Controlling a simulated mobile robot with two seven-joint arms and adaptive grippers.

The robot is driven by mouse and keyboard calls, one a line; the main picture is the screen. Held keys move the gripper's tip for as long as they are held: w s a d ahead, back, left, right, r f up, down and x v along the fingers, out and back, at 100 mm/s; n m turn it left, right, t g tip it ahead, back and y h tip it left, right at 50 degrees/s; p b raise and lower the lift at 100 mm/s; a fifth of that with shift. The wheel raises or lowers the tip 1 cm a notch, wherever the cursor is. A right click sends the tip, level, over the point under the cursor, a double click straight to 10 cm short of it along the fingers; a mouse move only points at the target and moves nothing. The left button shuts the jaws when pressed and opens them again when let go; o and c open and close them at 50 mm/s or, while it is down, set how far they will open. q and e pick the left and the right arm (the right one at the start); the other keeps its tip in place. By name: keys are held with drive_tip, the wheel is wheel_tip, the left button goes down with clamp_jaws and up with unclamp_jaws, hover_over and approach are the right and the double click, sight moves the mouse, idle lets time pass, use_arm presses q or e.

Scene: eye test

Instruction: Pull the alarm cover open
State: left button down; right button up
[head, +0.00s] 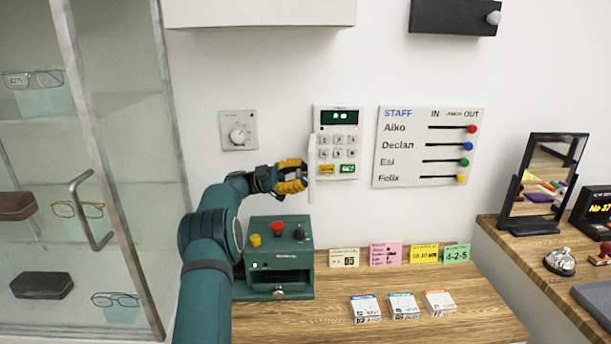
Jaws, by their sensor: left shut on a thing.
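The alarm keypad (338,143) is on the white wall, with a green display, a small red light, rows of grey buttons, and a yellow and a green button below. Its pale cover (311,185) shows nearly edge-on as a thin upright strip at the keypad's left side, standing out from the wall. The keys are uncovered. My left gripper (303,176), with yellow-orange fingers, is at the cover's left side and shut on it. The fingertips are small and partly hidden here. My right gripper is not in view.
A dial plate (238,130) is left of the keypad, a staff board (428,147) right of it. Below, a green box (279,262) with knobs, note cards and small cartons stand on a wooden counter (470,320). A glass cabinet (90,150) with a handle is at left.

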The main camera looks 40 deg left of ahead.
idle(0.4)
use_arm(q)
drive_tip(key=c, duration=0.6)
unclamp_jaws()
drive_tip(key=shift+s, duration=0.1)
wheel_tip(320, 180, up, 10)
drive_tip(key=shift+r, duration=0.1)
